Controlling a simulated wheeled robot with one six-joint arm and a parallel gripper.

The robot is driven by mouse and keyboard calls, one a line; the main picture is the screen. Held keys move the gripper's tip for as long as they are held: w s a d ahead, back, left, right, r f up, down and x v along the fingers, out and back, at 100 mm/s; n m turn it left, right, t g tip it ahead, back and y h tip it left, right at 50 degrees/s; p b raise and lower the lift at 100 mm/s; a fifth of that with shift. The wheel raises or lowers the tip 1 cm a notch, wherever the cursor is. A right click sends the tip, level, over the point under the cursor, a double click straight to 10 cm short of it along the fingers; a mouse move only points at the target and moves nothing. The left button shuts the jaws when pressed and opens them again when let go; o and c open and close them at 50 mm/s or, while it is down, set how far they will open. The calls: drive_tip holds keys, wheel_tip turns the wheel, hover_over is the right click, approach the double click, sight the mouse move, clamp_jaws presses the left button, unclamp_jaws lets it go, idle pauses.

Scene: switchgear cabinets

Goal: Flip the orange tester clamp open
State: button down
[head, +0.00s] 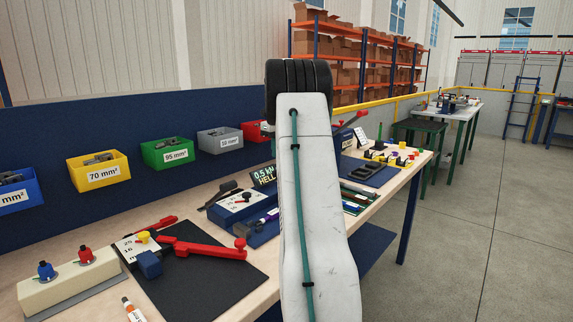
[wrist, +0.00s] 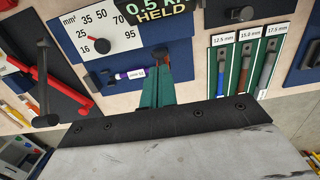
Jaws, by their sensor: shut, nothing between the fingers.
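The tester shows in the wrist view as a dark blue base with a white dial plate (wrist: 97,30) and a dark display (wrist: 165,8) reading 0.5 kN and HELD. A small orange-brown piece (wrist: 160,62), perhaps the clamp, shows just beyond my fingertips. I cannot tell whether they touch it, or how far the clamp is open. My gripper (wrist: 157,82) has two teal fingers, shut and empty, over the tester's base. In the head view, the display (head: 264,177) and dial plate (head: 243,203) stand left of my white arm, which hides my fingers and the clamp.
A purple-labelled cylinder (wrist: 130,74) lies left of my fingers. A rack of labelled tools (wrist: 243,65) is on the right. A red-handled tool (head: 205,249) lies on a black mat (head: 215,287). Coloured bins (head: 98,171) line the back panel. Open floor is on the right.

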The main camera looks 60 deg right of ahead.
drive_tip(key=r, duration=0.2)
drive_tip(key=d+r, duration=0.1)
drive_tip(key=shift+w, duration=0.3)
idle(0.3)
